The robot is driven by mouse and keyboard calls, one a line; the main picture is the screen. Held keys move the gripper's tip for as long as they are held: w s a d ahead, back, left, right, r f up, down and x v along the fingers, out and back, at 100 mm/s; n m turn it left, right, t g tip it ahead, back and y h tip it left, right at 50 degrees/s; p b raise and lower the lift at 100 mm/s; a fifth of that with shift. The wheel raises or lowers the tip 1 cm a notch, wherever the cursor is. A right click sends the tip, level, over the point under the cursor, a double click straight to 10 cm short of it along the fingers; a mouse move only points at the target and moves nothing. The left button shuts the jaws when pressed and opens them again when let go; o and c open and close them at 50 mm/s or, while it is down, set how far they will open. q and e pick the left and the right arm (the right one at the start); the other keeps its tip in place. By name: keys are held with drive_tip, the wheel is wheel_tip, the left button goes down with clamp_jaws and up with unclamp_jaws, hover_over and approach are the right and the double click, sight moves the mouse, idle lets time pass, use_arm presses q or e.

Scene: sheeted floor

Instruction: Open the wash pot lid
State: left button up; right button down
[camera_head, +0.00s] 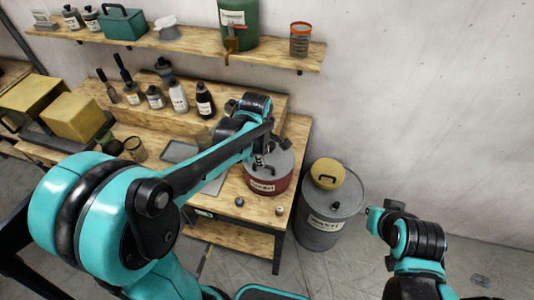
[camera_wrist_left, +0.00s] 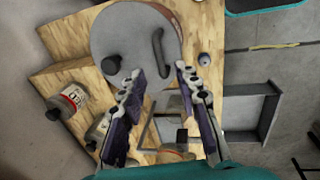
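The wash pot (camera_head: 268,186) is a red pot with a pale label and a grey lid (camera_head: 281,165), standing near the right end of the wooden bench. In the left wrist view the lid (camera_wrist_left: 125,35) shows from above, with a dark curved handle (camera_wrist_left: 158,52) and a round black knob (camera_wrist_left: 110,65). My left gripper (camera_head: 259,160) is over the lid and partly hides it. In the wrist view the left gripper (camera_wrist_left: 161,76) has its fingers apart, just short of the handle in the picture, with nothing between them. Contact cannot be told.
Several bottles (camera_head: 178,96) stand behind my left arm. A wall shelf (camera_head: 275,52) holds a green container (camera_head: 238,22). Floor at right is open.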

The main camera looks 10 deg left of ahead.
use_arm(q)
drive_tip(key=f, duration=0.2)
drive_tip(key=w+f, duration=0.1)
drive_tip(key=f, duration=0.2)
drive_tip(key=shift+w+f+b, duration=0.2)
drive_tip(key=shift+b, duration=0.15)
drive_tip(key=shift+f, duration=0.3)
drive_tip(key=shift+s, duration=0.1)
clamp_jaws()
